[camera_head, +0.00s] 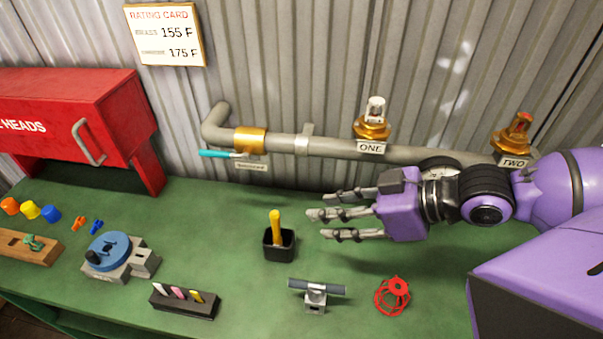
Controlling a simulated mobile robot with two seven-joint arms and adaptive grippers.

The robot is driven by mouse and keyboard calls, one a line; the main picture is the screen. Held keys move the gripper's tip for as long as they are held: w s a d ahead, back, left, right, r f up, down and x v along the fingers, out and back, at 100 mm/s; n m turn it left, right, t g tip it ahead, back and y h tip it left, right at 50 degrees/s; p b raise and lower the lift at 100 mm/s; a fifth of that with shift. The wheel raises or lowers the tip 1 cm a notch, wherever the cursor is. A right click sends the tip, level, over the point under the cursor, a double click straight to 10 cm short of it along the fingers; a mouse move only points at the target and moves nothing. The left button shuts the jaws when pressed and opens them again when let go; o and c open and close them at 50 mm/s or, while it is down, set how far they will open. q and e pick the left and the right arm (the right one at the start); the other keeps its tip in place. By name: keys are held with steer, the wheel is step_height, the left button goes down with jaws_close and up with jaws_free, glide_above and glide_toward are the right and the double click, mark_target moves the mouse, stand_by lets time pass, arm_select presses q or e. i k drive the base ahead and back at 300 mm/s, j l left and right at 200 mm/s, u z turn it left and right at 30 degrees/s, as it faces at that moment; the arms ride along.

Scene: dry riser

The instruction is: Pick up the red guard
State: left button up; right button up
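The red guard (392,296) is a small round wire cage lying on the green bench near its front edge, right of centre. My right gripper (325,214) comes in from the right, above the bench, with its fingers pointing left. Its fingers are spread apart with nothing between them. The gripper is behind the guard in the picture and apart from it. My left gripper is not in view.
A grey pipe holder (316,296) stands just left of the guard. A black pot with a yellow-handled tool (278,240) stands left of my fingers. Behind runs a pipe (330,143) with fittings ONE (372,125) and TWO (514,138). A red cabinet (75,115) stands left.

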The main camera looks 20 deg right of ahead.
mark_target(405, 289)
steer(key=k, duration=1)
